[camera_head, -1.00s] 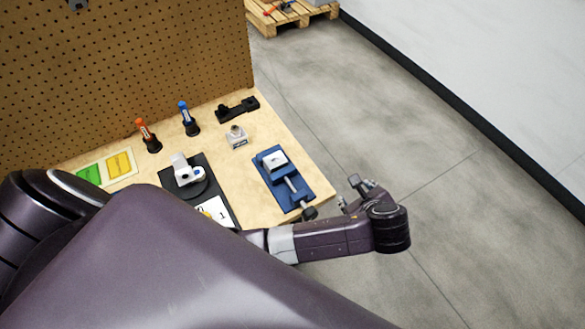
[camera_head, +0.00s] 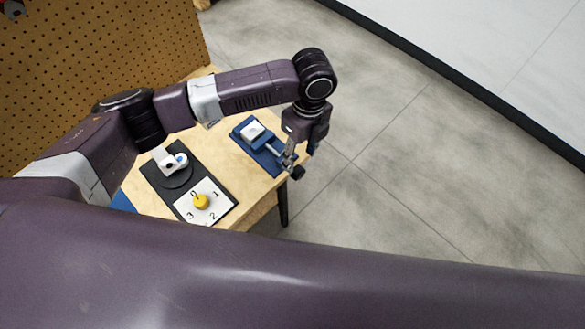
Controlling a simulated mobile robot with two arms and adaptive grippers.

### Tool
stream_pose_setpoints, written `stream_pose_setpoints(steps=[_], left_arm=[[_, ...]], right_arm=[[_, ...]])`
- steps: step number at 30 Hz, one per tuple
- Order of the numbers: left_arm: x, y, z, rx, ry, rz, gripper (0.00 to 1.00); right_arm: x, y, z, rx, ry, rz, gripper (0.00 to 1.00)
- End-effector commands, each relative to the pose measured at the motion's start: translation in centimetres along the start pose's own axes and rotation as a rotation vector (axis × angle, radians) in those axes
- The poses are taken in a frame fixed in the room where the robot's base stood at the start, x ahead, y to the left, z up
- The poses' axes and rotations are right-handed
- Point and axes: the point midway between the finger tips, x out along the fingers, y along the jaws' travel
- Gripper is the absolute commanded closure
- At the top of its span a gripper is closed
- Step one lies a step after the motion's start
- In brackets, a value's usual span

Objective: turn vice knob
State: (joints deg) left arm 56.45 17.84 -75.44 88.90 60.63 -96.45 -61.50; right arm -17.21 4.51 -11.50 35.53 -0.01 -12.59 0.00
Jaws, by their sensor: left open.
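The blue vice (camera_head: 246,131) lies on the right part of the wooden table, with a white block (camera_head: 252,130) in it. Its screw points toward the table's front right edge and ends in a dark knob (camera_head: 297,172), which sticks out near that edge. My left gripper (camera_head: 289,162) reaches down from above to the screw end, close beside the knob. Its fingers are open; I cannot tell whether they touch the knob or the screw. The gripper partly hides the screw. My right gripper is not in view.
A black base with a white device (camera_head: 169,162) and a dial plate with a yellow knob (camera_head: 201,202) stand left of the vice. A pegboard (camera_head: 90,60) rises behind the table (camera_head: 226,160). Free floor (camera_head: 400,170) lies to the right.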

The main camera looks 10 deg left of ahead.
Motion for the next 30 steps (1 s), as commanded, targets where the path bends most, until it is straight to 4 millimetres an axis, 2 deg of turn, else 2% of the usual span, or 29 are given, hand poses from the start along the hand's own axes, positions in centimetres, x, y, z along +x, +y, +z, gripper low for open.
stream_pose_setpoints(steps=[12, 16, 24, 30], left_arm=[[6.1, 0.1, -0.1, 0.0, 0.0, 0.003, 0.53], [7.0, 0.1, 0.0, 0.001, -0.002, 0.001, 0.53], [7.3, 0.0, 0.0, 0.002, -0.002, -0.001, 0.53], [7.2, 0.1, -0.1, 0.002, -0.002, 0.0, 0.74]], right_arm=[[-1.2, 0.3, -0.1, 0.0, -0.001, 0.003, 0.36], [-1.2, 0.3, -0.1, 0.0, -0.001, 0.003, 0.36], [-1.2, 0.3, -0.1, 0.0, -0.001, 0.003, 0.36], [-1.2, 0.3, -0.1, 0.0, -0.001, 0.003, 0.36]])
